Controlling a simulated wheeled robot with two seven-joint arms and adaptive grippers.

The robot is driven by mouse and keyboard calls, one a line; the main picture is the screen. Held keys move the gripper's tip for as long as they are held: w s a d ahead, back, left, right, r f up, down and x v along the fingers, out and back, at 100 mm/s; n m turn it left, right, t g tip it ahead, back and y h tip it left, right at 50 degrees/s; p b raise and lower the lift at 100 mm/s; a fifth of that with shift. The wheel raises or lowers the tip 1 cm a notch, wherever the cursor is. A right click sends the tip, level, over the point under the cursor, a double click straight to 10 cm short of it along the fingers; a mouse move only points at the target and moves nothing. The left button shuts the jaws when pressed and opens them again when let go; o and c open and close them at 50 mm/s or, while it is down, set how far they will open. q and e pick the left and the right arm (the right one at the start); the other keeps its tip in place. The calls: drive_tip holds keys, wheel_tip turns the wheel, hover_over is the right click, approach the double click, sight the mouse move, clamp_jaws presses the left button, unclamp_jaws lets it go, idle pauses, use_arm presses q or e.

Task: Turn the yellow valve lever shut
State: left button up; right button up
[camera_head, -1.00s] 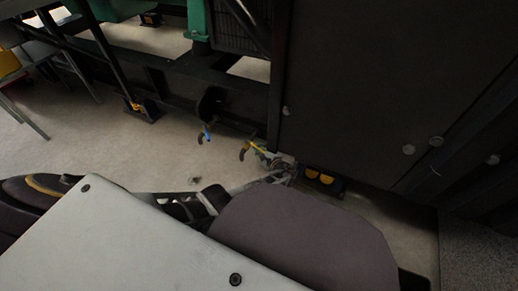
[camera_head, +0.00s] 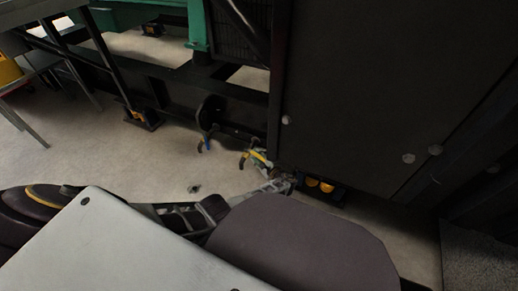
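The yellow valve lever (camera_head: 260,158) is small and low on the dark genset frame, left of the big dark panel's bottom corner. A blue lever (camera_head: 205,145) hangs on the frame to its left. My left arm comes in from the left along the bottom, and my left gripper (camera_head: 268,172) is at the yellow lever's lower right end. The two overlap in the picture; I cannot tell whether they touch. The fingers are small and dark, so their opening is unclear. My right gripper is not in view.
The large dark genset panel (camera_head: 385,90) fills the right side. Yellow-and-black feet (camera_head: 319,185) stand under its lower edge, right of my gripper. The dark base rail (camera_head: 180,95) runs along the back. Bare floor (camera_head: 75,150) lies at the left, near a metal-legged stand.

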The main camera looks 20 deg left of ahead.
sight(259, 156)
use_arm(q)
drive_tip(key=shift+w+r, duration=0.2)
drive_tip(key=shift+r, duration=2.45)
drive_tip(key=shift+s+r, duration=0.2)
drive_tip(key=shift+r, duration=2)
drive_tip(key=shift+s, duration=0.1)
